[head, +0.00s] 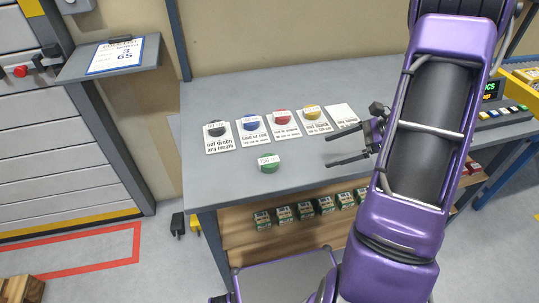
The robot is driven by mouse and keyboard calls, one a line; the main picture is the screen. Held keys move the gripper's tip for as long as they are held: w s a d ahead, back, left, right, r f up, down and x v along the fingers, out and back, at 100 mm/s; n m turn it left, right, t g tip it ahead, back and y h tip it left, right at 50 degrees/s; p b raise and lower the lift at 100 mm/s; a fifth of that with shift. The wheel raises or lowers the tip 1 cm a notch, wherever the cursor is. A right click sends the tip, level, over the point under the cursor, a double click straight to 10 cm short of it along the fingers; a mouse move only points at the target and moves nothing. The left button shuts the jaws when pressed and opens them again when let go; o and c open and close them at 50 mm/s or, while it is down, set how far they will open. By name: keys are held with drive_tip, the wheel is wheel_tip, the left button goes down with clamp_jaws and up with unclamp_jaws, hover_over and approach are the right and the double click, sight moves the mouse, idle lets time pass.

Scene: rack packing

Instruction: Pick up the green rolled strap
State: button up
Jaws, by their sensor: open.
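The green rolled strap (269,166) lies on the grey tabletop, left of my gripper, in front of the row of cards. It has a pale label on top with small print. My gripper (328,149) is open and empty over the table, with its two dark fingers pointing left. It is apart from the strap, with bare tabletop between them. My purple arm covers the right part of the table.
Black (217,129), blue (250,124), red (281,117) and yellow (312,112) rolled straps lie on printed cards behind the green one. A rightmost card (341,115) holds none. Small boxes (305,211) line the shelf below. The tabletop's left front is clear.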

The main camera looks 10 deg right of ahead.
sight(271, 160)
drive_tip(key=shift+s+a+r+m+t+y, duration=0.25)
drive_tip(key=shift+s+a+m+t+y, duration=0.3)
drive_tip(key=shift+a+y, duration=0.5)
drive_tip(key=shift+y, duration=0.15)
drive_tip(key=b+x, duration=0.2)
drive_tip(key=x, duration=1.5)
drive_tip(key=c, duration=1.4)
